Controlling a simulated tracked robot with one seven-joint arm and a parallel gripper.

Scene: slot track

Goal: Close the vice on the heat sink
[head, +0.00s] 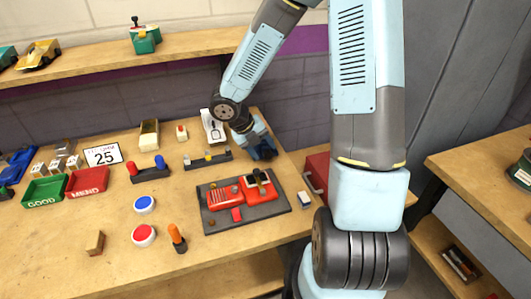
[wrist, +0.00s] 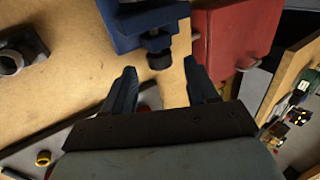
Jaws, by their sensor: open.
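The blue vice (wrist: 140,25) is at the top of the wrist view, with a dark screw end (wrist: 158,60) pointing toward my gripper. In the head view the vice (head: 263,151) is partly hidden behind my wrist at the bench's right side. My gripper (wrist: 161,78) is open, with its two dark blue fingers apart and bare bench between them. The screw end lies just beyond the fingertips, roughly between them in the picture; I cannot tell the height gap. In the head view the fingertips are hard to make out. I cannot make out the heat sink in either view.
A red toolbox (wrist: 236,45) stands close right of the vice. A dark mat (head: 279,207) with red parts lies in front, and a dark rack (head: 191,166) stands to the left. An orange-handled tool (head: 178,233) stands at the bench's front.

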